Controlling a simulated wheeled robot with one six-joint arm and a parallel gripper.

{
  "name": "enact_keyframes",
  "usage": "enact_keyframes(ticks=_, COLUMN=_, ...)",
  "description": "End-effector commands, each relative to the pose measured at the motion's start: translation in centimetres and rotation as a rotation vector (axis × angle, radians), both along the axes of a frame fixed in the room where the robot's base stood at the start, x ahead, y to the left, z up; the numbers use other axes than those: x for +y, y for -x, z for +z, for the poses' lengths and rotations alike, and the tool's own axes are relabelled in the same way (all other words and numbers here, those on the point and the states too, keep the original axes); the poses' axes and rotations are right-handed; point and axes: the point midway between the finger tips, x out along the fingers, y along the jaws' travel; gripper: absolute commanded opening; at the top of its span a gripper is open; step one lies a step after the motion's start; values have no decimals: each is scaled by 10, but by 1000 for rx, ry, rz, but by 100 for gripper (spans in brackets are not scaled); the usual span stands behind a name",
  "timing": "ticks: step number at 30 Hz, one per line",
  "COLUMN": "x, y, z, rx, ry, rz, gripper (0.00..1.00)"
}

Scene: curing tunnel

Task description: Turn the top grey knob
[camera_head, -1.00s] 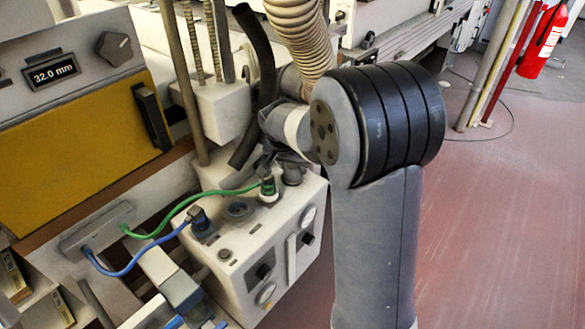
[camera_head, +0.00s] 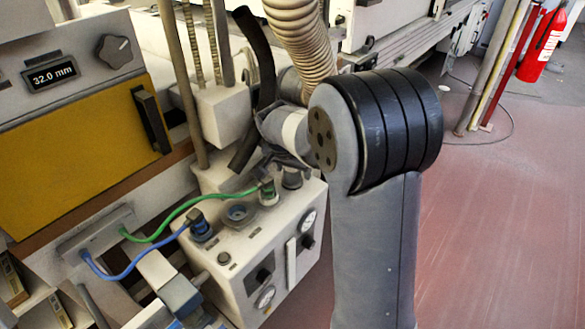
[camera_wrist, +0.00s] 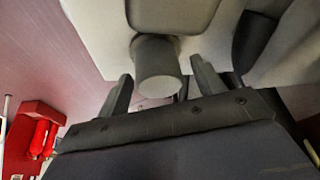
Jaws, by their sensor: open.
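A grey cylindrical knob (camera_wrist: 157,68) stands out from a pale surface in the wrist view. My gripper (camera_wrist: 160,85) is open there, with one finger on each side of the knob's end; I cannot tell if either touches it. In the head view, a grey knob (camera_head: 291,179) shows at the top rear of the white control box (camera_head: 225,268), just below my wrist, and seems to be the same one. My fingers are mostly hidden in that view. Another dark grey knob (camera_head: 118,50) with a white pointer line sits on the upper left panel.
Green (camera_head: 180,217) and blue (camera_head: 135,265) cables plug into the box close to my gripper. A black hose (camera_head: 262,75) and a ribbed beige hose (camera_head: 303,45) hang behind my wrist. The red floor (camera_head: 480,240) on the right is clear.

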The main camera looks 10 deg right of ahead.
Motion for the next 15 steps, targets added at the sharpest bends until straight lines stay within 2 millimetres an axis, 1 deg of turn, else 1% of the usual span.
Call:
enact_keyframes(ticks=5, x=0, y=0, z=0, rx=0, ry=0, rz=0, gripper=64)
enact_keyframes(ticks=8, x=1, y=1, z=4, rx=-1, ry=0, rz=0, gripper=64)
enact_keyframes(ticks=11, x=4, y=4, z=15, rx=-3, ry=1, rz=2, gripper=64)
enact_keyframes(ticks=15, x=10, y=12, z=42, rx=-7, ry=-1, rz=2, gripper=64)
